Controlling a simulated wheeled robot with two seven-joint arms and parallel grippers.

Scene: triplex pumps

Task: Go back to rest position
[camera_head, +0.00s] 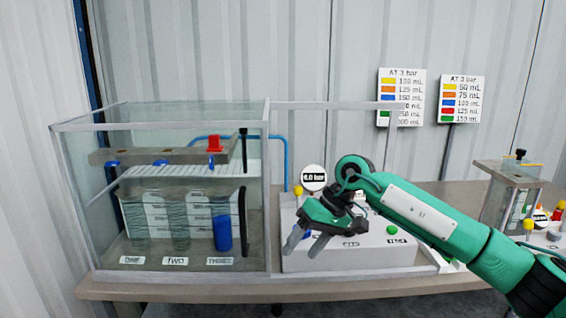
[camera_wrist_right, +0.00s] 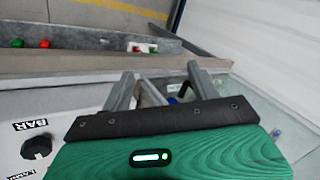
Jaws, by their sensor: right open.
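My right gripper (camera_head: 305,245) hangs in front of the white control box (camera_head: 375,256) in the head view, beside the right side of the glass cabinet. Its two fingers point down and to the left, apart, with nothing between them. In the right wrist view the gripper (camera_wrist_right: 165,82) also shows with its fingers spread and empty. My left gripper is not in the head view.
The glass cabinet (camera_head: 267,200) holds cylinders labelled ONE, TWO and THREE. A gauge (camera_head: 314,178) reads 0.0 bar. A second apparatus (camera_head: 510,192) stands at the right. Two colour charts (camera_head: 401,97) (camera_head: 461,99) are at the back wall. The wooden table edge (camera_head: 190,288) runs in front.

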